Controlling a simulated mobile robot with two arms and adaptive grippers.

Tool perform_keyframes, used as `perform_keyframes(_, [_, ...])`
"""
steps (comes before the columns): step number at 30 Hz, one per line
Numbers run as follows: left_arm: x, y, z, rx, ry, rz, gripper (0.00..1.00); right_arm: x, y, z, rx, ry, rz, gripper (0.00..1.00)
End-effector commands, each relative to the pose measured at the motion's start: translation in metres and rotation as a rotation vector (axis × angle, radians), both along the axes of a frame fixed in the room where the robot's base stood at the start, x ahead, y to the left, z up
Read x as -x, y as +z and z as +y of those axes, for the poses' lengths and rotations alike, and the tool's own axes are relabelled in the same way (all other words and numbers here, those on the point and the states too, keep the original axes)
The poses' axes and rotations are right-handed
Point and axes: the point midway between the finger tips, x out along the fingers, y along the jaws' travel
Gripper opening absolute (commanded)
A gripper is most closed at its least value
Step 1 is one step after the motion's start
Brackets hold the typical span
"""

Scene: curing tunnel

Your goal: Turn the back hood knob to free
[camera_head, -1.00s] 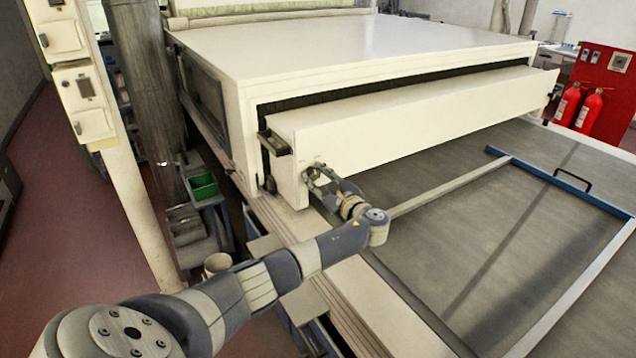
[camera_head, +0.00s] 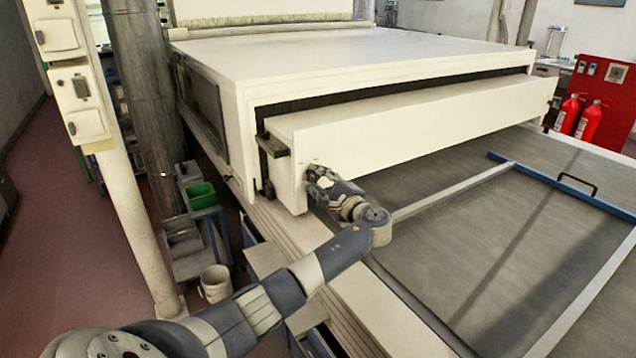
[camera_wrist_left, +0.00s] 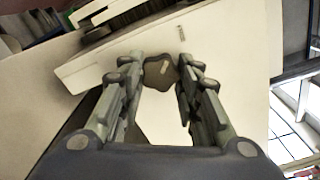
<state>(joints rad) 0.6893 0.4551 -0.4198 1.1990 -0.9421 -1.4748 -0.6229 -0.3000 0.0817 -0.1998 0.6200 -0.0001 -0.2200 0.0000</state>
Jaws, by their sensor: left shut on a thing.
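The hood (camera_head: 400,120) is a long cream box across the mouth of the large cream machine. In the left wrist view, a dark lobed knob (camera_wrist_left: 160,71) with a pale mark on it sits on the cream end face of the hood (camera_wrist_left: 225,75). My left gripper (camera_head: 316,178) is at the near left end of the hood. Its fingertips (camera_wrist_left: 158,62) are on either side of the knob, shut on it. In the head view the fingers hide the knob. My right gripper is in neither view.
A black bracket (camera_head: 272,147) sticks out at the hood's left end. The grey bed (camera_head: 470,220) with a metal frame lies in front. A cream post (camera_head: 125,200), a green bin (camera_head: 200,195) and a white bucket (camera_head: 215,283) stand left. Fire extinguishers (camera_head: 588,122) stand far right.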

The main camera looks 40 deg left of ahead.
Motion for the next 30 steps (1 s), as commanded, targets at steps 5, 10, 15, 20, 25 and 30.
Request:
perform_keyframes(5, [0.000, -0.001, 0.000, 0.005, 0.001, -0.006, 0.07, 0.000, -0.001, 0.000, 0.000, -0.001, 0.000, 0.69])
perform_keyframes(10, [0.000, -0.001, 0.000, 0.005, 0.002, -0.005, 0.07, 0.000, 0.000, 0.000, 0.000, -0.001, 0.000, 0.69])
perform_keyframes(15, [0.000, -0.001, 0.000, 0.004, 0.001, -0.004, 0.52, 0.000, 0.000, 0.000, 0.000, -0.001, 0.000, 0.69])
perform_keyframes(20, [0.000, -0.001, 0.000, 0.003, 0.001, -0.004, 0.52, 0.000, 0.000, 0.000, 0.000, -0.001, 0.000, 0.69])
perform_keyframes(25, [0.000, -0.001, -0.001, 0.004, 0.000, -0.004, 0.52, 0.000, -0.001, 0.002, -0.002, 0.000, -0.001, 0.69])
perform_keyframes(30, [0.004, -0.001, -0.018, 0.004, -0.003, -0.004, 0.52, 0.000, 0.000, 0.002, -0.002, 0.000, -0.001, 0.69])
